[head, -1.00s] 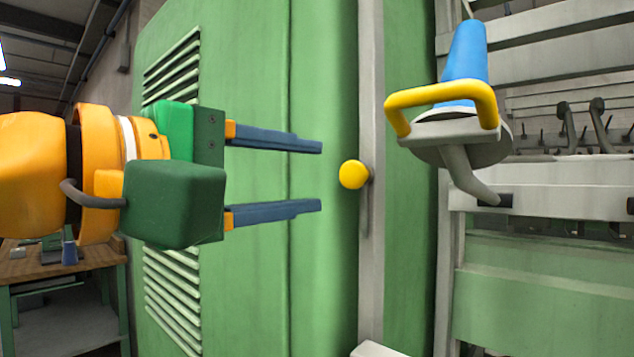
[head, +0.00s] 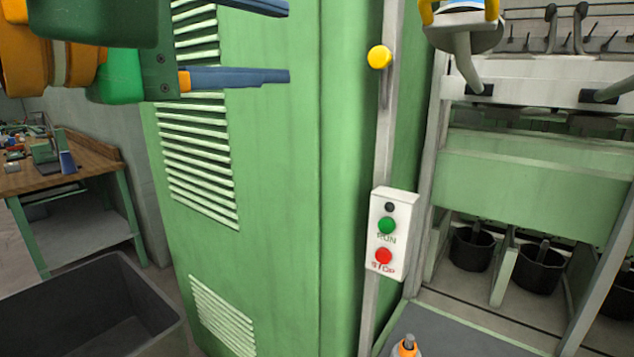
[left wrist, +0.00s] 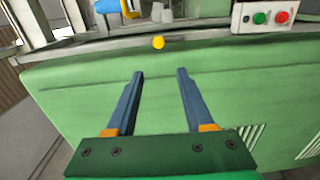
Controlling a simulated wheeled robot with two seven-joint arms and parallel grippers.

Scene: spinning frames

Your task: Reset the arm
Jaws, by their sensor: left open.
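My left gripper (head: 282,42) is at the upper left of the head view, in front of the green machine cabinet (head: 275,170). Its dark blue fingers are apart and hold nothing. In the left wrist view my left gripper (left wrist: 160,75) also shows open, with both fingers pointing toward a yellow knob (left wrist: 158,43) and a clear gap before it. In the head view the yellow knob (head: 379,57) stands on the grey post, right of the fingers and apart from them. My right gripper is not in view.
A white box with green RUN and red STOP buttons (head: 392,232) is mounted on the post. A blue bobbin with a yellow handle is cut off at the top right. A dark bin (head: 100,300) and a wooden workbench (head: 85,170) stand at left. Black pots (head: 470,250) sit lower right.

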